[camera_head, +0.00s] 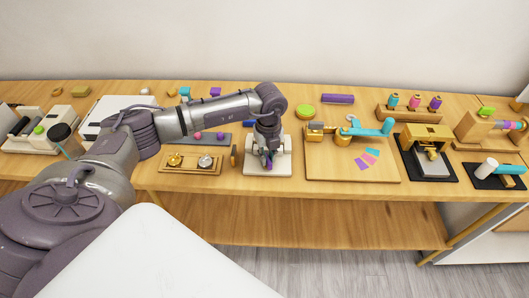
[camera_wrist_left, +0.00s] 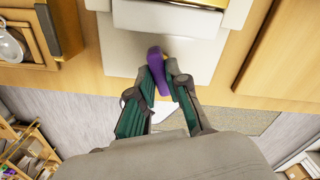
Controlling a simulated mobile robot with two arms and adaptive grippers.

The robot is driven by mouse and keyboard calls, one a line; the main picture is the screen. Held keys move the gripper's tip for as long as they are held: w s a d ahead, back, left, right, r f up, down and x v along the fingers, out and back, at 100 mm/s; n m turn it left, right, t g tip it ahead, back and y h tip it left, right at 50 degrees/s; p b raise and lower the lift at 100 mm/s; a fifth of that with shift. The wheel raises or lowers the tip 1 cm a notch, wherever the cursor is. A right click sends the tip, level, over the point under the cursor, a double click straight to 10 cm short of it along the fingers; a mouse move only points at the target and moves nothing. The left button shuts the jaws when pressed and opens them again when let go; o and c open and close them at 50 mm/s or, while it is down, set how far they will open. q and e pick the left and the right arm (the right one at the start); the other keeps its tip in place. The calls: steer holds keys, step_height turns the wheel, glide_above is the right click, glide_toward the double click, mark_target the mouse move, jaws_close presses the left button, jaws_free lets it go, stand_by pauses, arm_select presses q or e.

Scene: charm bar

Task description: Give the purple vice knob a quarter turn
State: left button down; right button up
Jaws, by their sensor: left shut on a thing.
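The purple vice knob (camera_wrist_left: 155,58) sits at the front of a small white vice (camera_head: 282,158) near the table's front edge. In the head view the knob (camera_head: 268,166) shows only as a small purple patch under my gripper. In the head view my left gripper (camera_head: 267,158) hides most of the vice's middle. My right gripper is in neither view.
Left of the vice is a wooden tray (camera_head: 176,183) with round metal pieces. Right of it is a wooden board (camera_head: 330,172) with a turquoise-handled tool and coloured cards. Floor shows below the table edge in the wrist view.

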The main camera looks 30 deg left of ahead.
arm_select(q)
steer(key=shift+a, duration=0.15)
steer(key=shift+s+r+n+p, duration=0.1)
steer(key=shift+n+p, duration=0.4)
steer(key=shift+n, duration=1.4)
